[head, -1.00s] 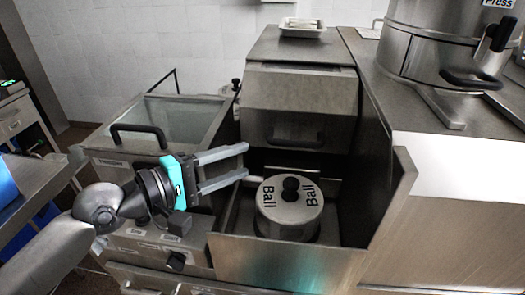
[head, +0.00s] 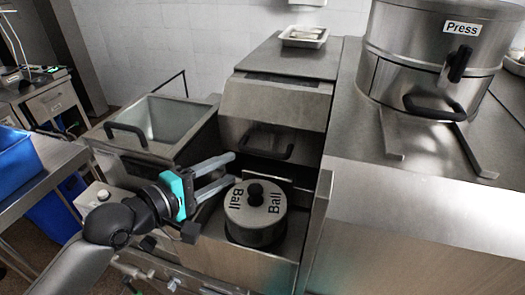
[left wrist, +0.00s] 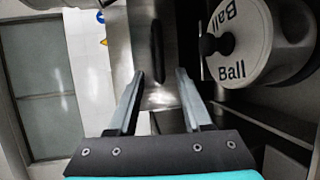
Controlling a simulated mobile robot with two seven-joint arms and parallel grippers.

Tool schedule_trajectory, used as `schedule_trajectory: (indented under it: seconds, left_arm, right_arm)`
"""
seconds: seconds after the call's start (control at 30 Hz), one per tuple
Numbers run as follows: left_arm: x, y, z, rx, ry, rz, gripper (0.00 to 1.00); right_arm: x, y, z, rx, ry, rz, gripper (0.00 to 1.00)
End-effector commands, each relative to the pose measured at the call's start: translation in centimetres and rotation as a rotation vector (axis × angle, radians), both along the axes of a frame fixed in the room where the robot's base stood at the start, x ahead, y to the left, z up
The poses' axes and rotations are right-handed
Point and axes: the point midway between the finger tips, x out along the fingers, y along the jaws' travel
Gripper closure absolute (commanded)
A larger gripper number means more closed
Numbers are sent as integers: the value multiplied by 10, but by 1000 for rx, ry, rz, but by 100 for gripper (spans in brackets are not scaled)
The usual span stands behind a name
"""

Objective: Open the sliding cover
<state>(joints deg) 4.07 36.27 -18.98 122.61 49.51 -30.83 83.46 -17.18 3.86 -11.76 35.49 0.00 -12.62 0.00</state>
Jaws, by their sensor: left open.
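The sliding cover (head: 273,105) is a grey metal front panel on the housing behind the pot, with a black bar handle (head: 267,145) low on it. My right gripper is not in view.
A lidded pot marked "Ball" (head: 255,214) stands right below the handle, close to my left fingers; it also shows in the left wrist view (left wrist: 245,45). A large "Press" vessel (head: 430,70) stands on the right counter.

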Motion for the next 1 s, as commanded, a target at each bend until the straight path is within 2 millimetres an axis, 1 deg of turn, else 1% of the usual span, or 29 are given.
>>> schedule_trajectory:
  seconds: [0.03,0.3,0.5,0.7,1.0]
  left_arm:
    - [7,-7,0,-4,-2,0,50]
    - [44,-39,-10,-1,-2,-2,50]
    - [67,-59,-16,0,-3,-3,50]
    - [80,-70,-20,0,0,-2,50]
    - [83,-73,-21,1,-1,-2,50]
  right_arm:
    - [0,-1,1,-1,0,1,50]
    - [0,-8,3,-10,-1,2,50]
    - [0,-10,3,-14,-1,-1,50]
    - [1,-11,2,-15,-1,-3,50]
    - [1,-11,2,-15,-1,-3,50]
